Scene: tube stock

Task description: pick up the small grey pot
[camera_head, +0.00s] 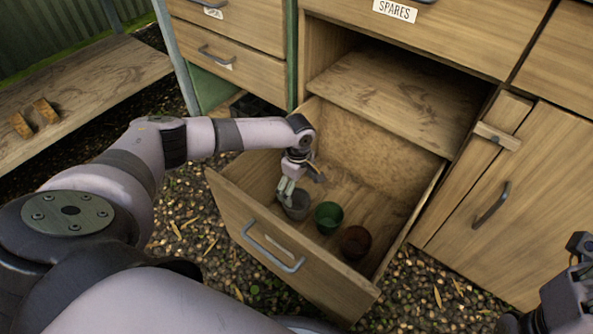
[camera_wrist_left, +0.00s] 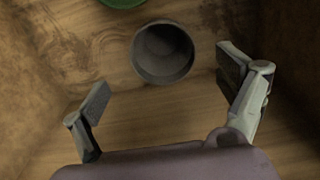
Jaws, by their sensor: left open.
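The small grey pot (camera_head: 296,205) stands upright in the open drawer, at the left end of a row of pots. In the left wrist view the grey pot (camera_wrist_left: 163,52) shows its open, empty mouth, ahead of the fingers and between their lines. My left gripper (camera_head: 287,190) reaches into the drawer right at the pot and hides part of it. Its two fingers are spread wide in the wrist view (camera_wrist_left: 165,95), with nothing between the tips. I cannot tell whether a finger touches the pot. My right gripper (camera_head: 540,318) shows only partly at the lower right edge.
A green pot (camera_head: 328,217) and a brown pot (camera_head: 354,242) stand to the right in the same drawer. The drawer front (camera_head: 290,255) with its handle (camera_head: 272,252) and the side walls enclose them. An open shelf (camera_head: 400,95) lies above, behind the drawer.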

